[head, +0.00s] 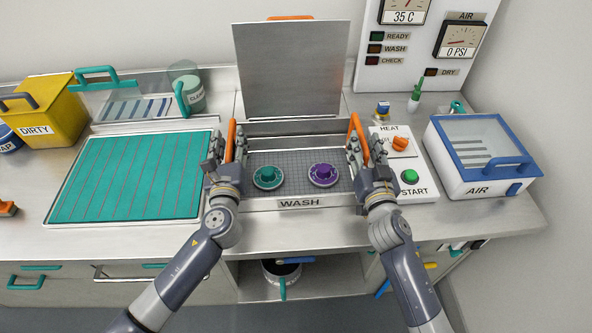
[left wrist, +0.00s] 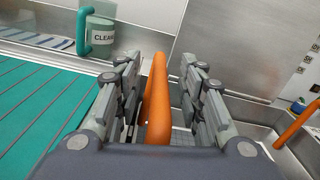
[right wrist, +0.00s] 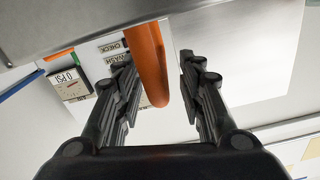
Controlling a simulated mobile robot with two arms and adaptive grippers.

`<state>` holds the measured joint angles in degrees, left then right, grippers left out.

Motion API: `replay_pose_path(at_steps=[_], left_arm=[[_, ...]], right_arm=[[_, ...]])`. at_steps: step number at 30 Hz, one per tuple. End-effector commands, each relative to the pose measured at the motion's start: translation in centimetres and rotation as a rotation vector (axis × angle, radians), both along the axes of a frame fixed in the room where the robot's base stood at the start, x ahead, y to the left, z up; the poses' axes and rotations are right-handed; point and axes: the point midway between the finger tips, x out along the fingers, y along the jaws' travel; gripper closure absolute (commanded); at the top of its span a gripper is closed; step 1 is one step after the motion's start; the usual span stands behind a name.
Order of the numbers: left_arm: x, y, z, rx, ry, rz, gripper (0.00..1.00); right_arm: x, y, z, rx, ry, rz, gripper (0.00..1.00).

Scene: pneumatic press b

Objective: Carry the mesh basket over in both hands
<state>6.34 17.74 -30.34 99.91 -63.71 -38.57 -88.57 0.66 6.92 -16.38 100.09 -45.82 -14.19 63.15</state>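The mesh basket (head: 295,164) sits in the basin marked WASH (head: 300,203). It holds a teal round part (head: 267,178) and a purple round part (head: 323,175). Its left orange handle (head: 231,140) also shows in the left wrist view (left wrist: 156,105), between the fingers of my open left gripper (left wrist: 158,95). Its right orange handle (head: 358,138) shows in the right wrist view (right wrist: 149,65). My right gripper (right wrist: 157,80) is open with that handle between its fingers, nearer one finger. Gaps show beside both handles.
The wash lid (head: 290,70) stands raised behind the basin. A teal ribbed mat (head: 130,180) lies to the left. The heat and start panel (head: 405,165) and the white AIR box (head: 480,155) are to the right. A yellow DIRTY bin (head: 45,115) stands far left.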

Motion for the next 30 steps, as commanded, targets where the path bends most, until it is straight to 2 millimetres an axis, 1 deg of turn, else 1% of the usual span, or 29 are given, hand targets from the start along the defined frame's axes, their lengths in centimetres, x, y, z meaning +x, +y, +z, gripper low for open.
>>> replay_pose_path(at_steps=[4,12,13,14,15,17,18,27,30], left_arm=[[0.79,0.08,0.04,-0.001,0.000,0.001,0.64],[0.86,0.11,0.02,-0.001,0.000,0.001,0.64],[0.86,0.11,0.02,-0.001,0.000,0.001,0.66],[0.86,0.11,0.02,-0.001,0.000,0.001,0.73],[0.85,0.11,0.02,-0.001,0.000,0.001,0.82],[0.85,0.10,0.01,-0.001,0.000,0.001,0.95],[0.84,0.10,0.01,-0.001,0.000,0.000,1.00],[0.81,0.00,-0.01,-0.001,0.000,-0.002,1.00],[0.85,-0.03,0.27,-0.001,-0.004,-0.002,1.00]], right_arm=[[0.79,0.08,0.04,-0.001,0.000,0.000,0.64],[0.86,0.11,0.02,-0.001,0.000,0.000,0.64],[0.86,0.11,0.02,-0.001,0.000,0.000,0.66],[0.85,0.11,0.02,-0.001,0.000,0.000,0.73],[0.85,0.11,0.02,-0.001,0.000,0.000,0.82],[0.85,0.11,0.02,-0.001,0.000,0.000,0.95],[0.84,0.11,0.02,-0.001,0.000,0.000,1.00],[0.83,0.11,-0.07,0.002,0.002,-0.001,1.00],[0.88,0.15,0.21,0.003,-0.002,0.000,1.00]])
